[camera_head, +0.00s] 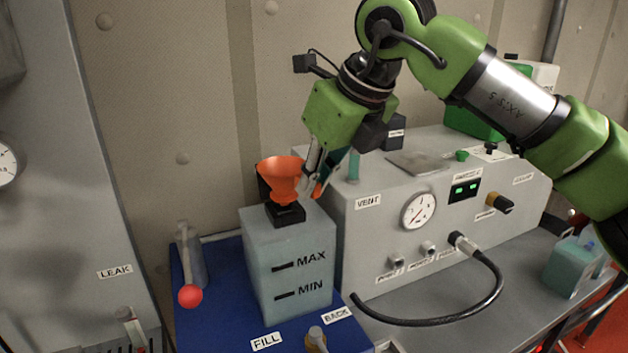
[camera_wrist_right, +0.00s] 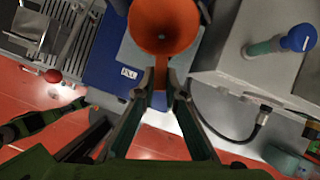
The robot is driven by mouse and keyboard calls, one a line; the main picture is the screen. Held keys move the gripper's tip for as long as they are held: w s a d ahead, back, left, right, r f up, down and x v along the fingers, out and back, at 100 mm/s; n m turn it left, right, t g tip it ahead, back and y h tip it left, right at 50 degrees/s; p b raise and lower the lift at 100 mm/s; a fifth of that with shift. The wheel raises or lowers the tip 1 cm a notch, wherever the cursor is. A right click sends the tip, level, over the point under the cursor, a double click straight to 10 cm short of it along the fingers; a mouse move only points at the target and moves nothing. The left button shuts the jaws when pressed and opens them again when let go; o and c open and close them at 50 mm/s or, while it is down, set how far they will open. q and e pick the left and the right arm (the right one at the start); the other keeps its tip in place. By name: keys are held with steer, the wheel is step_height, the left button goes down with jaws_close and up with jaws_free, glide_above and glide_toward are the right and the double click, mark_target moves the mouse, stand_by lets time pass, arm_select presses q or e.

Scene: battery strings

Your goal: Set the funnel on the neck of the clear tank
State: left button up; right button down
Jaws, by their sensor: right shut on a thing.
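The orange funnel (camera_head: 281,178) is upright over the black neck (camera_head: 285,213) of the clear tank (camera_head: 290,262), which is marked MAX and MIN. From the head view it seems to sit at or just above the neck; I cannot tell whether it touches. My right gripper (camera_head: 316,188) is at the funnel's right side, shut on its orange handle. In the right wrist view the funnel (camera_wrist_right: 165,24) shows its open mouth, with my right gripper (camera_wrist_right: 161,88) fingers closed at its lower edge. The tank's neck is hidden there.
The tank stands on a blue base (camera_head: 210,300) with a red-knobbed lever (camera_head: 190,295) at its left. A grey console (camera_head: 375,240) with a gauge (camera_head: 419,211) stands close to the right. A black hose (camera_head: 440,318) curves over the grey bench.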

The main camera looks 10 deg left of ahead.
steer(key=shift+f+b, duration=0.95)
steer(key=shift+f, duration=0.15)
stand_by(0.4)
steer(key=c, duration=2)
jaws_free()
